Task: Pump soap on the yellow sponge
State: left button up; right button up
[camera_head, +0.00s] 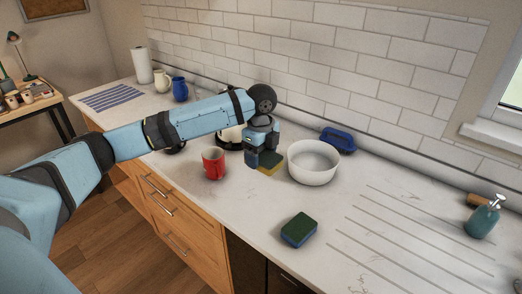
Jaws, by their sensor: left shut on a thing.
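My left gripper (262,157) reaches down over the counter, between the red mug and the white bowl. It is shut on the yellow sponge (271,168), which has a dark top and a yellow lower side. The fingers hide part of the sponge, and I cannot tell whether it touches the counter. The teal soap pump bottle (482,221) stands upright at the far right of the counter, well apart from the gripper. A blue sponge with a dark green top (299,232) lies near the counter's front edge. My right gripper is not in view.
The white bowl (313,166) stands just right of the gripper, the red mug (214,164) to its left. A blue dish (338,139) sits behind the bowl. A brown brush-like object (478,200) lies behind the bottle. The grooved counter (410,235) before the bottle is clear.

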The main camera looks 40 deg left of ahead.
pick_arm(q)
send_over(261, 204)
jog(key=shift+f, duration=4.3)
jog(key=shift+f+b, duration=0.9)
jog(key=shift+f, duration=3.4)
jog(key=o, duration=0.3)
jog(key=shift+o, duration=0.3)
jog(key=shift+r, duration=0.1)
jog(key=shift+r+p, duration=0.45)
jog(key=shift+p, duration=0.45)
